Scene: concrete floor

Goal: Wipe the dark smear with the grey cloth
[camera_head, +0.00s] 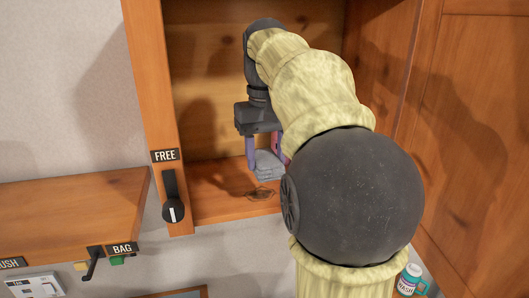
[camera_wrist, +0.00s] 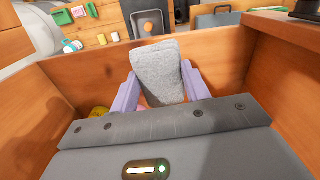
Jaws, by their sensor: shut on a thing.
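The grey cloth (camera_head: 268,166) is a folded pad between the two purple fingers of my gripper (camera_head: 266,159), which is shut on it inside the wooden cabinet. In the wrist view the cloth (camera_wrist: 158,70) stands up between the fingertips of my gripper (camera_wrist: 160,84). The dark smear (camera_head: 260,194) lies on the cabinet floor near its front edge, just in front of and below the cloth. I cannot tell whether the cloth touches the floor. My arm hides the right part of the cabinet floor. The smear does not show in the wrist view.
The cabinet's left post (camera_head: 158,110) carries a FREE label and a black knob (camera_head: 173,212). A wooden door (camera_head: 455,130) stands at the right. A wooden shelf (camera_head: 70,210) with a BAG label is at left.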

